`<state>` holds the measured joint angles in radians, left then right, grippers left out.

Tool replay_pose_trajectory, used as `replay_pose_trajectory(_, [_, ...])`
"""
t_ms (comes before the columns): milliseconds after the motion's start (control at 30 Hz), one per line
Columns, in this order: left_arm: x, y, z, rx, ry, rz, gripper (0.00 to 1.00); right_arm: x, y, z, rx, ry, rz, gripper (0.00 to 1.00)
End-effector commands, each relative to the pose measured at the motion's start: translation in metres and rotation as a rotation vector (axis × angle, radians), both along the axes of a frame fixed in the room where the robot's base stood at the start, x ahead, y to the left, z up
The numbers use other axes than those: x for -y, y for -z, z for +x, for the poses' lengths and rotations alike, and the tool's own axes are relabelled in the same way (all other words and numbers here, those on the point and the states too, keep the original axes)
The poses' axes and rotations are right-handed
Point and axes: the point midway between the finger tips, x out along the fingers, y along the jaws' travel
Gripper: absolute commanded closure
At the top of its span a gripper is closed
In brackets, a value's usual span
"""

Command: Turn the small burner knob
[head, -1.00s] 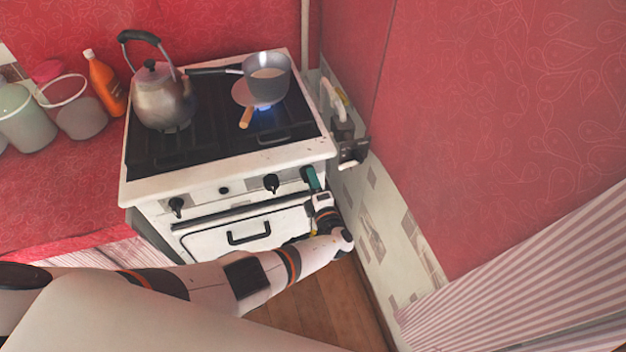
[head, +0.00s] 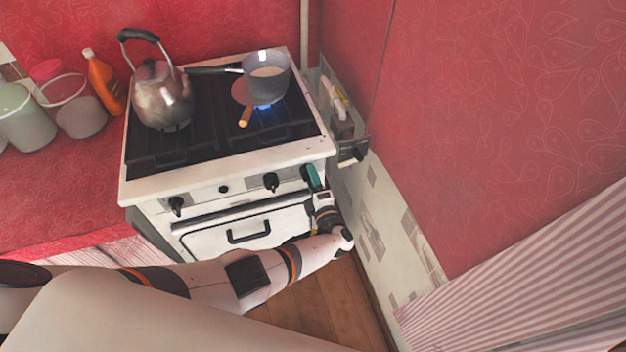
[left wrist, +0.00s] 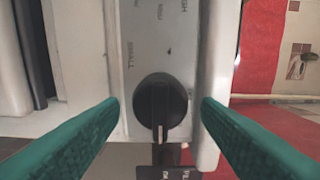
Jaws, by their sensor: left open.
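The white stove (head: 240,160) has black knobs along its front panel. My left gripper (head: 314,178), with green fingers, is at the right end of that panel, in front of the rightmost knob (head: 305,173), which it partly hides. In the left wrist view, a round black knob (left wrist: 161,104) sits between the two open fingers, with a visible gap on each side. Its pale pointer mark points down in the picture. Printed lettering runs around it, too small to read fully. Another knob (head: 271,183) is in the middle and one (head: 177,206) at the left. My right gripper is not in view.
A kettle (head: 162,98) and a saucepan (head: 266,80) over a blue flame (head: 264,106) stand on the stove top. The oven door handle (head: 248,236) is below the panel. The wall (head: 372,215) is close on the right. Canisters and an orange bottle (head: 105,85) stand on the left counter.

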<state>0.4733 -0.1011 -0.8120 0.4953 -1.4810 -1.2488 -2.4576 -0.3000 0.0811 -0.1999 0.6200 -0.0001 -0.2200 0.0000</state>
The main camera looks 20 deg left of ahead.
Motion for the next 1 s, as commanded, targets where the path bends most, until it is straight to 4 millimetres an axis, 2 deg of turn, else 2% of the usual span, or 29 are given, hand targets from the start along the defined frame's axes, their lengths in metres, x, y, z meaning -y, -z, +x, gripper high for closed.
replay_pose_trajectory(167, [0.013,-0.001,-0.019,-0.003,0.002,-0.003,0.42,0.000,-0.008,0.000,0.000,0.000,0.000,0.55])
replay_pose_trajectory(400, [0.042,0.000,-0.062,-0.002,0.002,-0.002,0.42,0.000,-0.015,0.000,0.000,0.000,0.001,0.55])
replay_pose_trajectory(600, [0.060,0.000,-0.088,-0.002,0.001,-0.001,0.42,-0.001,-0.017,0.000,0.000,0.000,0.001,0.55])
replay_pose_trajectory(767, [0.067,0.000,-0.097,0.000,0.002,-0.001,0.42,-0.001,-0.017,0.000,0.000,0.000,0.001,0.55])
replay_pose_trajectory(1000, [0.067,0.000,-0.098,0.000,0.001,0.000,0.42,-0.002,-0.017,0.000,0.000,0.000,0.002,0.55])
